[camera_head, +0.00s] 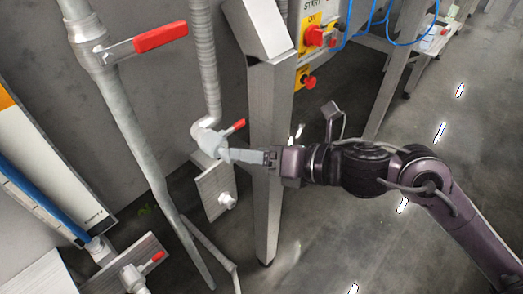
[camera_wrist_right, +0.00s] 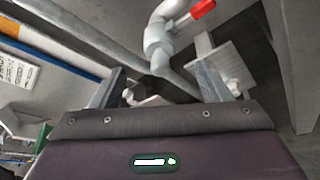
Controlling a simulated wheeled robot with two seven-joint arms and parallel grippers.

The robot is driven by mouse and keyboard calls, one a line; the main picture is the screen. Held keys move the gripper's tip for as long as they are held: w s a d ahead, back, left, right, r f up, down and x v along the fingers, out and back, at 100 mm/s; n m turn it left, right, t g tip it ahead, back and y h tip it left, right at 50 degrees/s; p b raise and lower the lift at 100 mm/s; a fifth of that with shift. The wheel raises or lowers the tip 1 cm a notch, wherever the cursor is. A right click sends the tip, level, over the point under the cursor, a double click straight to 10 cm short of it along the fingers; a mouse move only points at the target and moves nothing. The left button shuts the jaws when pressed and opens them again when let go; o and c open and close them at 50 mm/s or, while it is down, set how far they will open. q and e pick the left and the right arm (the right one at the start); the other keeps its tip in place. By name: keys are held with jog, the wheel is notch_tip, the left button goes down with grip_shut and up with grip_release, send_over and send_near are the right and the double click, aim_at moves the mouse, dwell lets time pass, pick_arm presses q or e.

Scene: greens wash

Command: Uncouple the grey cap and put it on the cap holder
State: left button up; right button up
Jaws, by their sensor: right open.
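A curved grey pipe end (camera_head: 207,138) with a red lever hangs below the ribbed hose. What looks like the grey cap (camera_head: 215,150) is at its lower end, partly hidden by my gripper. My right gripper (camera_head: 236,155) reaches in from the right, its fingertips at or very near this fitting. In the right wrist view its fingers (camera_wrist_right: 160,88) stand apart, with the fitting (camera_wrist_right: 158,58) beyond the gap. Contact cannot be told. A metal plate with a pale stub (camera_head: 227,200), perhaps the cap holder, is just below; the plate also shows in the wrist view (camera_wrist_right: 205,68). My left gripper is out of view.
A steel post (camera_head: 269,190) stands close behind my right gripper. A thick pipe with a red handle (camera_head: 160,36) runs down on the left. A second plate with a red-lever valve (camera_head: 133,278) is at lower left. A yellow control panel (camera_head: 312,35) is above. Open floor lies right.

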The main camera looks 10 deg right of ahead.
aim_at(227, 148)
jog(key=p+x, duration=0.1)
jog(key=x, duration=0.5)
jog(key=shift+w+a+p, duration=0.1)
jog(key=shift+w+p, duration=0.05)
jog(key=shift+p, duration=0.25)
jog(key=shift+w+a+f, duration=0.2)
jog(key=shift+w+a, duration=0.05)
jog(key=shift+a, duration=0.1)
jog(key=c, duration=1.2)
jog(key=shift+o, duration=0.2)
jog(key=shift+s+d+f, duration=0.1)
